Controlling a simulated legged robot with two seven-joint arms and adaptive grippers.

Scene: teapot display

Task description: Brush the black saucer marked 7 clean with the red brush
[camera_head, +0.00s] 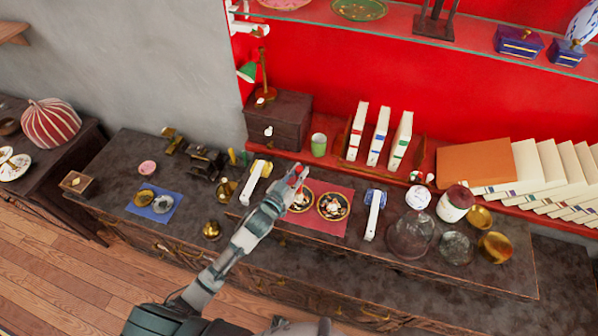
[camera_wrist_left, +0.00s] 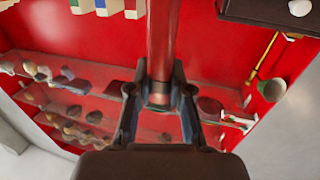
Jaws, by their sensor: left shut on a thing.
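Two black saucers with gold rims lie side by side on a red mat (camera_head: 317,229). The left saucer (camera_head: 303,201) is partly hidden by my left gripper, and the right saucer (camera_head: 333,206) is in full view. I cannot read a 7 on either one. My left gripper (camera_head: 285,190) is over the left saucer's left side, shut on the red brush (camera_head: 300,170). In the left wrist view the gripper (camera_wrist_left: 159,80) has its fingers on both sides of the brush's red handle (camera_wrist_left: 163,35). Whether the brush touches a saucer is unclear. My right gripper is out of view.
A white brush with yellow (camera_head: 256,181) lies left of the mat, and a white brush with blue (camera_head: 374,214) lies right of it. A glass dome (camera_head: 411,236) and brass bowls (camera_head: 494,247) stand further right. A dark drawer box (camera_head: 279,121) and upright books stand behind.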

